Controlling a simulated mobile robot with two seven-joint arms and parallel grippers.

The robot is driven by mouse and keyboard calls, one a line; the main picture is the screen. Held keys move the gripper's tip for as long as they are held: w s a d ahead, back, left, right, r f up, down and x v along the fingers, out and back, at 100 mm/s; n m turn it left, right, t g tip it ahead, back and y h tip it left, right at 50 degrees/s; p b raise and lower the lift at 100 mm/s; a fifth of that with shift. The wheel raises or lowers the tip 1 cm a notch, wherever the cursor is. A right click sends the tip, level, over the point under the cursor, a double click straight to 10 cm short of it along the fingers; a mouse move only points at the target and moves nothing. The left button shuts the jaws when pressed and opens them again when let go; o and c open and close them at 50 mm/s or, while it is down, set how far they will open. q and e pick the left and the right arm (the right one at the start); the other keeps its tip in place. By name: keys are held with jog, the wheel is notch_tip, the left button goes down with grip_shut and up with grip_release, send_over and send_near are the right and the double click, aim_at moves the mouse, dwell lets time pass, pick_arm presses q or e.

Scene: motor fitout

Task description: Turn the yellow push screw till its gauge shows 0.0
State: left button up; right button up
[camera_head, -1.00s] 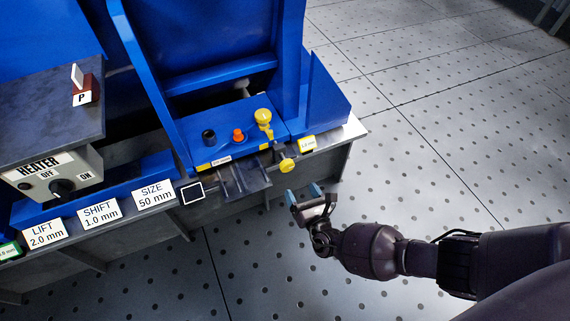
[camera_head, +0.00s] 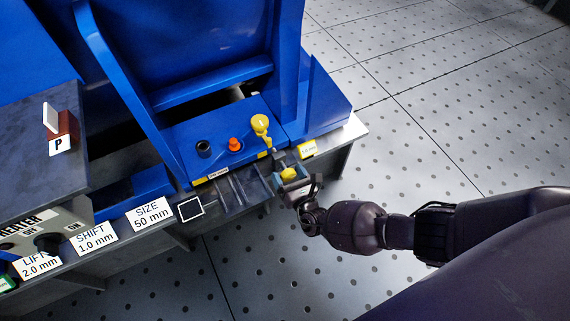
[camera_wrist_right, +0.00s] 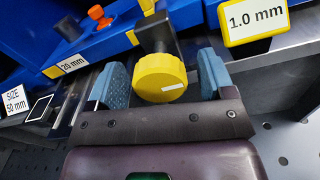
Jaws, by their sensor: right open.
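The yellow push screw (camera_wrist_right: 160,78) has a round knob facing me in the right wrist view. It also shows in the head view (camera_head: 289,174), partly covered by my gripper. My right gripper (camera_wrist_right: 158,84) is open, with one blue-padded finger on each side of the knob. I cannot tell whether either pad touches it. The yellow-framed gauge (camera_wrist_right: 254,18) reads 1.0 mm, to the right of the screw. It is small in the head view (camera_head: 308,149). My left gripper is not in view.
A yellow ball-topped lever (camera_head: 260,124), an orange knob (camera_head: 235,144) and a black knob (camera_head: 204,149) stand on the blue machine behind the screw. A second label (camera_wrist_right: 72,62) reads 20 mm. Signs and a heater box line the left. Open floor lies right.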

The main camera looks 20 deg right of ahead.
jog(key=shift+w, duration=0.1)
jog(key=shift+c, duration=0.4)
jog(key=c, duration=0.9)
jog(key=shift+o, duration=0.2)
